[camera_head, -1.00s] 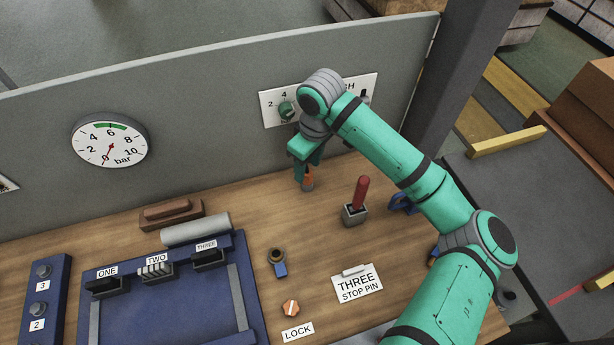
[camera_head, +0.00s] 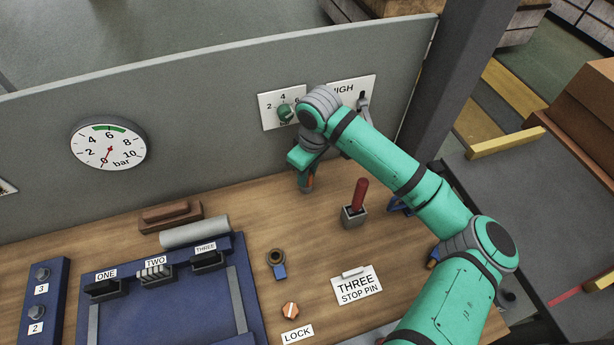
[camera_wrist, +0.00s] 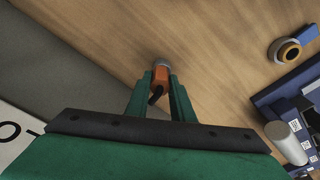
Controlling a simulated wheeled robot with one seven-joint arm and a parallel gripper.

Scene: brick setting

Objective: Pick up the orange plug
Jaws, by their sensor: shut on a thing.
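The orange plug (camera_wrist: 160,76) is between the two green fingers of my gripper (camera_wrist: 161,82) in the wrist view, with a grey round part at its far end and a dark part towards me. In the head view, my gripper (camera_head: 307,180) points down near the back panel, and a bit of the orange plug (camera_head: 309,182) shows at its fingertips. The gripper is shut on the plug. I cannot tell whether the plug's lower end touches the table.
A red-handled lever (camera_head: 359,195) stands right of the gripper. The grey panel (camera_head: 215,135) with a dial plate (camera_head: 270,115) rises close behind. Bare wood lies left of the gripper.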

